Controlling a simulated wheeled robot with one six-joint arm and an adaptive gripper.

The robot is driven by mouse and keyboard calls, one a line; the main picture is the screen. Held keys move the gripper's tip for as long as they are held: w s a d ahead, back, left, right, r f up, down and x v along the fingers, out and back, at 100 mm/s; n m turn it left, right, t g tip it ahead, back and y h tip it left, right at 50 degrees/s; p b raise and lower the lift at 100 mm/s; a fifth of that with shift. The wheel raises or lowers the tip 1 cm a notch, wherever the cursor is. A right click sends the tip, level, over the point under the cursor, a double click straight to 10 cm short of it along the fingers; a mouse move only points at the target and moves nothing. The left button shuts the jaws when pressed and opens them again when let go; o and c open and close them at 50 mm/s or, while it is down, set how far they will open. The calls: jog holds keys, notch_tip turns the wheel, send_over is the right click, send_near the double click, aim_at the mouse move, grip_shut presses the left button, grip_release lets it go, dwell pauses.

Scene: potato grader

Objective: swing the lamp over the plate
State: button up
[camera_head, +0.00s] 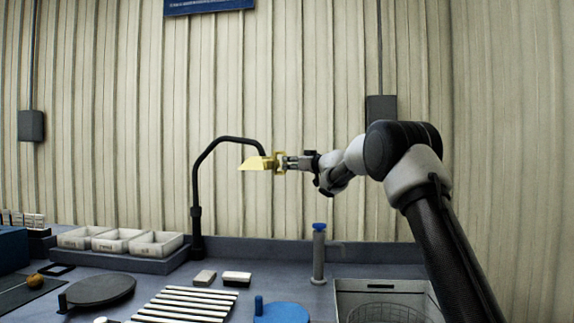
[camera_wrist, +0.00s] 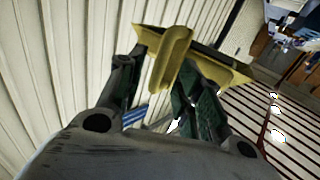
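The lamp has a black curved arm (camera_head: 197,185) on a post at the back of the bench and a yellow shade (camera_head: 253,164) hanging from its end. A yellow handle (camera_wrist: 172,60) on the shade's right side sits between my fingertips. My gripper (camera_head: 283,162) reaches it from the right and appears shut on it, high above the bench. A round dark plate (camera_head: 103,289) lies at the left front. A blue round disc (camera_head: 281,314) with a peg is at the front, partly cut off. I cannot tell which disc is the task's plate. The shade is above neither.
White bins (camera_head: 115,240) stand at the back left. A metal basin (camera_head: 385,290) is at right. The air around the shade is clear.

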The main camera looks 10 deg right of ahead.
jog(key=shift+x, duration=1.55)
grip_shut()
